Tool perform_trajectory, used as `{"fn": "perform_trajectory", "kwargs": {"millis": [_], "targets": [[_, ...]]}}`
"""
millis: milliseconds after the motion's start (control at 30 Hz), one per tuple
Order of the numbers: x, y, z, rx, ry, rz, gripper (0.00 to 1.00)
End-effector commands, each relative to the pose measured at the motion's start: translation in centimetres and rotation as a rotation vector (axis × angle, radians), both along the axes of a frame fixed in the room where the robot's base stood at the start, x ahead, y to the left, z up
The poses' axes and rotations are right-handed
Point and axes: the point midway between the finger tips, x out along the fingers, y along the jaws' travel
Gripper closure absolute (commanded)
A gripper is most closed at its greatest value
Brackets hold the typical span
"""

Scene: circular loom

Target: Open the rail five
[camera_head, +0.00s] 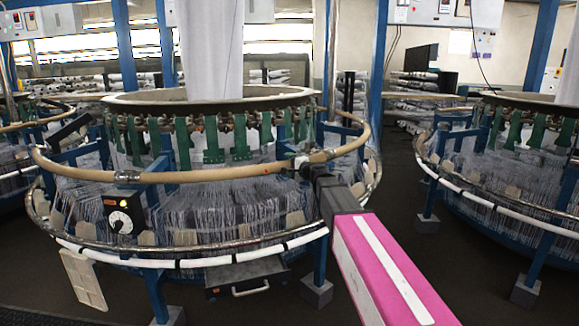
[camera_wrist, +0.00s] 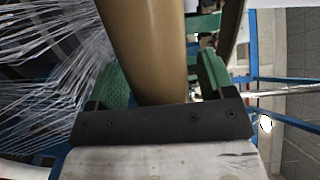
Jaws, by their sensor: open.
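The tan rail (camera_head: 215,173) curves around the front of the near circular loom (camera_head: 210,215). No number shows on it, so I cannot tell whether it is rail five. My gripper (camera_head: 302,164) is at the right front part of this rail, near a metal fitting. In the wrist view, the rail (camera_wrist: 148,45) runs between the two green finger pads of my gripper (camera_wrist: 162,78), with a pad on either side. The jaws are open around it. Whether either pad touches the rail cannot be told. My arm hides part of the loom's right front.
A white lower ring (camera_head: 190,263) and a control box with a dial (camera_head: 125,212) are at the loom's front. A second loom (camera_head: 510,170) stands at the right. Dark floor (camera_head: 420,245) lies free between them. Blue posts stand around.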

Motion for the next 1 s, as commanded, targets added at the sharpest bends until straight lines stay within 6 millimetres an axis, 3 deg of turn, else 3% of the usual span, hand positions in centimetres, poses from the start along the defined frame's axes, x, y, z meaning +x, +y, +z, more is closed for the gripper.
{"fn": "perform_trajectory", "kwargs": {"millis": [67,267,300,667,1000], "targets": [[0.0,0.0,0.0,0.000,0.000,0.000,0.24],[0.0,0.0,0.0,0.000,0.000,0.000,0.90],[0.0,0.0,0.0,0.000,0.000,0.000,0.92],[0.0,0.0,1.9,-0.031,-0.003,0.000,0.92],[0.0,0.6,8.6,-0.140,-0.005,0.001,0.92]]}}
